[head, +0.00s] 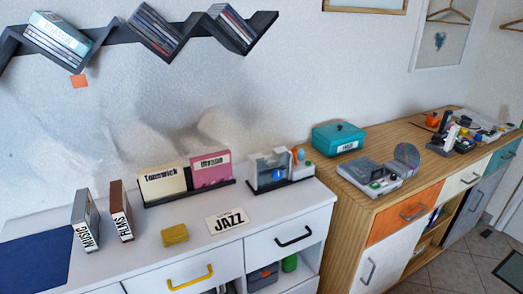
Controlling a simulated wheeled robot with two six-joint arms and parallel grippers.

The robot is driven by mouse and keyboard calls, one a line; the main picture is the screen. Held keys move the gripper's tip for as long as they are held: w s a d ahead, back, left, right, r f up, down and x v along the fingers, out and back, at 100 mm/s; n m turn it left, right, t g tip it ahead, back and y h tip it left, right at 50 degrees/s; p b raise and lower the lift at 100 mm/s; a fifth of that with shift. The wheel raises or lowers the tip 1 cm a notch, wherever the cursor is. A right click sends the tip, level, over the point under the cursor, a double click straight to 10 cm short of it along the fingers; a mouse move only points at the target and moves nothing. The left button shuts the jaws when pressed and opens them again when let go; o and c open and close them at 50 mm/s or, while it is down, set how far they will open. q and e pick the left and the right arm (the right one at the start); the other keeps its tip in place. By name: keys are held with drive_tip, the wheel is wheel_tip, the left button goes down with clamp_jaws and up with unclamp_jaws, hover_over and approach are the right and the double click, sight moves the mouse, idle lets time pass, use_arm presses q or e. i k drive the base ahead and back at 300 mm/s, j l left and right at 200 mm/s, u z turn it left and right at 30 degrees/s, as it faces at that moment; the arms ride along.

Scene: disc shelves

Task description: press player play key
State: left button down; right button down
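The player (367,174) appears to be the grey, flat device on top of the wooden cabinet, right of the white cabinet. Its front right part has small buttons, one dark and one greenish; the key labels are too small to read. A shiny disc (407,156) stands tilted at the player's right rear side. Neither of my grippers is in the head view.
A teal box (338,138) sits behind the player. A stand with small items (280,170) is left of it on the white cabinet (180,262). Small tools and parts (450,133) crowd the wooden cabinet's far right. A zigzag shelf (110,36) hangs above.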

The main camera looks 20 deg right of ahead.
sight(374, 185)
drive_tip(key=z, duration=1.45)
